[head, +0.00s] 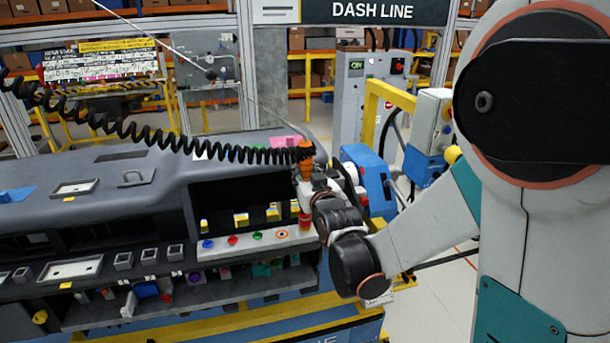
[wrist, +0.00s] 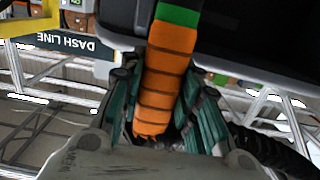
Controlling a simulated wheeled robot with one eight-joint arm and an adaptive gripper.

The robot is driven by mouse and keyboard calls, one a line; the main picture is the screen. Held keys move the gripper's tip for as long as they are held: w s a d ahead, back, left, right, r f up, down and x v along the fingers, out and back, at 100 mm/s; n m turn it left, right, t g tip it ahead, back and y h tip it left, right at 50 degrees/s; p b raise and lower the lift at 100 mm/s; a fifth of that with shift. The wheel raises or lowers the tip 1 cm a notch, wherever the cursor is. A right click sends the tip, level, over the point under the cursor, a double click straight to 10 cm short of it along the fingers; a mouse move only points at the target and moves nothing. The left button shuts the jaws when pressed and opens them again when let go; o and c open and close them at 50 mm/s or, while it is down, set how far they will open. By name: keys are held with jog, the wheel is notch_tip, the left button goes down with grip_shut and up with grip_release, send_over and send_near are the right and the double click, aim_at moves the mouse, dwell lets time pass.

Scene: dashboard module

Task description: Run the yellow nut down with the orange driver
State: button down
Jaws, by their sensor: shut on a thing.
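The orange driver (head: 304,150) stands roughly upright at the right end of the dashboard module, with a coiled black cable at its top. My gripper (head: 306,177) is shut around its body. In the wrist view the ribbed orange driver (wrist: 168,72), with a green band, sits between the teal fingers of my gripper (wrist: 165,105). A red end piece (head: 305,220) shows below my gripper, over the right end of the pale nut strip (head: 220,249). I cannot clearly make out the yellow nut; the spot under the red piece is mostly hidden.
Blue (head: 207,244), red (head: 232,240), green (head: 257,235) and orange (head: 281,234) pieces line the strip left of the driver. The dark dashboard module (head: 100,190) fills the left. A blue machine (head: 372,180) stands close to the right of my gripper.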

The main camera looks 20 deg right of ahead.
aim_at(307, 162)
jog(key=shift+f+b, duration=0.8)
jog(key=shift+b, duration=0.5)
dwell(3.6)
jog(key=shift+r+p, duration=2.2)
jog(key=shift+r, duration=0.85)
